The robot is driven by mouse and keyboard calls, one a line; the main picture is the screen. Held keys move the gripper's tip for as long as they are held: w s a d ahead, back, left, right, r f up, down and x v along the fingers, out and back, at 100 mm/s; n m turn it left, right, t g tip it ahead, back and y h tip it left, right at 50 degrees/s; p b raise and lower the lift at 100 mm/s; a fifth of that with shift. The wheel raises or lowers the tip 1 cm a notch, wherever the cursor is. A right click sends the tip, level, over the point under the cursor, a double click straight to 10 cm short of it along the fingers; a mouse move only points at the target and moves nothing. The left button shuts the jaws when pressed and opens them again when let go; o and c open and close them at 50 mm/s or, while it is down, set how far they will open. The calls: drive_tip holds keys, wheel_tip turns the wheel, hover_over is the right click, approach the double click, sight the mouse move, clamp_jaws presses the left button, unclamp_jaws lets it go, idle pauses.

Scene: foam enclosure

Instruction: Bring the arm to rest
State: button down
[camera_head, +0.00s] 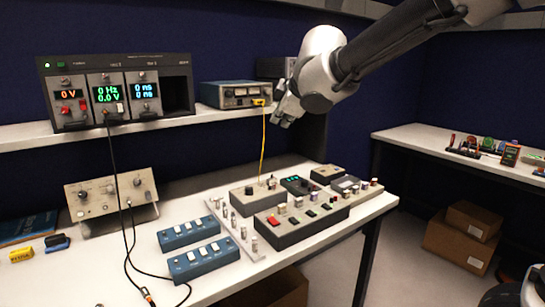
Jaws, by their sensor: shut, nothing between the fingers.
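My arm reaches in from the top right, over the workbench (345,215). My gripper (284,117) is at its lower left end, in front of the shelf (190,117) and just right of the blue instrument box (238,93) in the picture. The fingers are small in this view and look shut and empty. A yellow cable (263,150) hangs from a yellow plug at the blue box's front, left of my gripper. I cannot tell the exact gap between fingers and plug.
A rack with lit displays (118,88) stands on the shelf. Switch boxes (190,234), grey control boxes (300,218) and a beige panel (110,194) occupy the bench. A side table (410,138) holds small items. Cardboard boxes (462,240) lie below it. Air right of the bench is open.

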drive_tip(key=s+d+f+m+g+h, duration=0.2)
drive_tip(key=s+d+f+m, duration=0.3)
drive_tip(key=d, duration=0.5)
drive_tip(key=s+d+f+m+g+h, duration=0.2)
drive_tip(key=s+d+f+m+g, duration=0.15)
drive_tip(key=s+d, duration=0.5)
drive_tip(key=s+d+f+m, duration=0.1)
drive_tip(key=s+d+m, duration=0.7)
drive_tip(key=s+d, duration=0.7)
drive_tip(key=shift+s+f, duration=0.15)
drive_tip(key=shift+s, duration=0.35)
